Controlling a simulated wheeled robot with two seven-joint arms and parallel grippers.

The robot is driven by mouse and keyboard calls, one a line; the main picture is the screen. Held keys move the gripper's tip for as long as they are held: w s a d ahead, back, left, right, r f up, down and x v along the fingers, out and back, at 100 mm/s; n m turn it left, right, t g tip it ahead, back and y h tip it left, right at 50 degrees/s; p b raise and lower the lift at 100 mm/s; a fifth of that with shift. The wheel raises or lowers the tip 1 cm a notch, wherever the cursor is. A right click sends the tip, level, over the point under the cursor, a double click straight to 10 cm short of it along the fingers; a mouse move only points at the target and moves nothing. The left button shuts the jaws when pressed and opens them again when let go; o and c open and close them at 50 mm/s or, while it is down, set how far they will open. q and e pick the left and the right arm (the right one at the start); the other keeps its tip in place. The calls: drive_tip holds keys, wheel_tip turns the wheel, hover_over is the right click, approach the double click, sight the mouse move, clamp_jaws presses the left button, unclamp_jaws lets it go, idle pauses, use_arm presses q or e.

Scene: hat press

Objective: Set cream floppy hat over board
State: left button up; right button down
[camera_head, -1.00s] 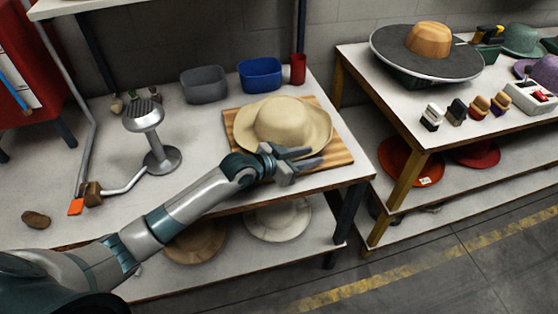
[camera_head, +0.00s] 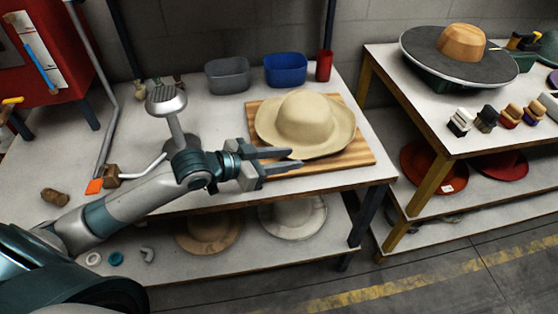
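The cream floppy hat (camera_head: 305,118) lies crown up on the striped wooden board (camera_head: 352,158) on the left table. Its brim covers most of the board, whose front and right parts show bare. My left gripper (camera_head: 294,159) is at the hat's front left, over the board's front left part. Its two fingers point right, apart, with a gap between them and nothing seen held. The upper finger overlaps the brim's near edge in the picture; I cannot tell whether they touch. My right gripper is not in view.
A metal steamer stand (camera_head: 167,103) is behind my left arm. A grey bin (camera_head: 228,75), a blue bin (camera_head: 286,70) and a red cup (camera_head: 323,66) stand behind the board. More hats lie on the lower shelf (camera_head: 268,240). A second table (camera_head: 420,105) stands right.

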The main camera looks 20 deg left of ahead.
use_arm(q)
drive_tip(key=shift+v, duration=1)
idle(0.5)
